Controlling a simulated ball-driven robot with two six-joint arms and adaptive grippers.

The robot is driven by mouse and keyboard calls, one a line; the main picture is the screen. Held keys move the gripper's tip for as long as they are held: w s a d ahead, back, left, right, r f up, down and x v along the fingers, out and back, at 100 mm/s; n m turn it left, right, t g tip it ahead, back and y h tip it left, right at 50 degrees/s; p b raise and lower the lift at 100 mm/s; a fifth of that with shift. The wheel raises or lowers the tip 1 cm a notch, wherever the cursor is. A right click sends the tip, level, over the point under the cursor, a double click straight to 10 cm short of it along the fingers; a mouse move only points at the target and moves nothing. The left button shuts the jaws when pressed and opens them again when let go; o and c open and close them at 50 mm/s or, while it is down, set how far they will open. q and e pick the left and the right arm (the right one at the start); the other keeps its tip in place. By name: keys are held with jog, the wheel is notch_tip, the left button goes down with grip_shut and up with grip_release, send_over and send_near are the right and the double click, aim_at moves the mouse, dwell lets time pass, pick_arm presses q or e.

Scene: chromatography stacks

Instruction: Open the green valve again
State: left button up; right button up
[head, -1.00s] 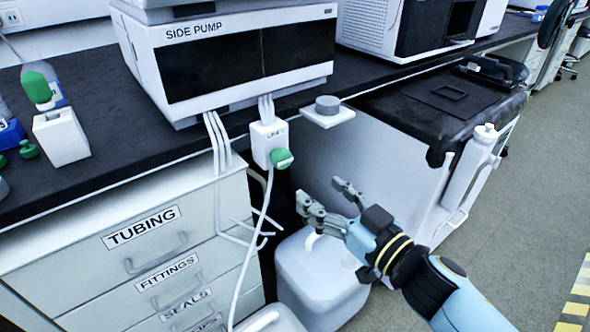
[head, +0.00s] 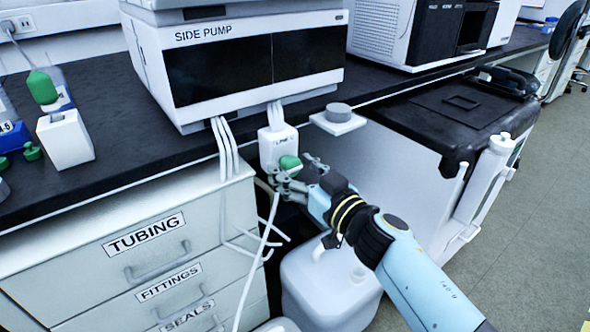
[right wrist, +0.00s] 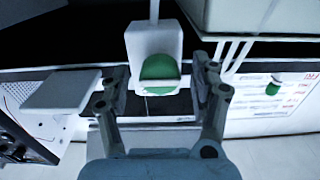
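The green valve knob (head: 290,164) sits on the front of a white valve box (head: 277,145) below the side pump, at the bench edge. In the right wrist view the green knob (right wrist: 159,72) lies between the two finger tips, with a gap on each side. My right gripper (head: 300,175) is open around the knob, one finger to each side; it also shows in the right wrist view (right wrist: 160,88). The box's small label is too small to read surely in the head view. My left gripper is not in view.
The side pump (head: 240,62) stands on the black bench above the drawers (head: 140,245). A small white shelf with a grey cap (head: 338,118) juts out right of the valve box. White tubes (head: 226,150) hang beside it. A translucent container (head: 330,290) stands below.

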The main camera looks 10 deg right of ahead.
jog(key=c, duration=1.1)
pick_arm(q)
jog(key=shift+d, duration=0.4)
